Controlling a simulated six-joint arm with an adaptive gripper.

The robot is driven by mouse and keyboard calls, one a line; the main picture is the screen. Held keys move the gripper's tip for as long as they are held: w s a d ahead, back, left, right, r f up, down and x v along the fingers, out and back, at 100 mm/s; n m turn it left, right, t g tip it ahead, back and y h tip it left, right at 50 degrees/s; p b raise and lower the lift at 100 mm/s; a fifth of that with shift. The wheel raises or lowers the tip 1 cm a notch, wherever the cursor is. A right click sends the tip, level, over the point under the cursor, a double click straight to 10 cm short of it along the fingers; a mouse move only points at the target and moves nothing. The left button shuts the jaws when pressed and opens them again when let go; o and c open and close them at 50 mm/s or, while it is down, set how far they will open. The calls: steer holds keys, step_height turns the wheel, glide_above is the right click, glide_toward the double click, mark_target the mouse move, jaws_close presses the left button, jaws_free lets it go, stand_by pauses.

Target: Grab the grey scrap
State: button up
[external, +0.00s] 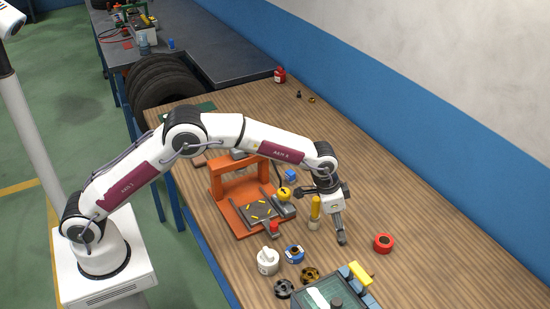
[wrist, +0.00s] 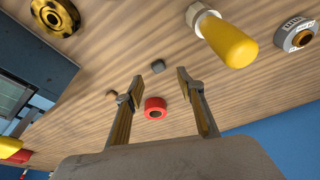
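A small dark grey lump (wrist: 158,66), which looks like the grey scrap, lies on the wooden table in the wrist view. It appears between and just beyond the fingertips of my gripper (wrist: 160,76). The two fingers are apart with nothing between them that I can see held. In the external view my gripper (external: 341,238) points down over the table, and I cannot make out the scrap there; the gripper may hide it.
A red ring (external: 383,242) lies right of my gripper; it also shows between the fingers in the wrist view (wrist: 155,107). A yellow-handled tool (external: 315,208) stands close on the left. An orange press (external: 237,207) is farther left. A dark machine (external: 338,292) stands in front.

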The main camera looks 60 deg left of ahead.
steer(key=shift+x, duration=2.6)
steer(key=shift+s+d, duration=0.1)
steer(key=c, duration=0.8)
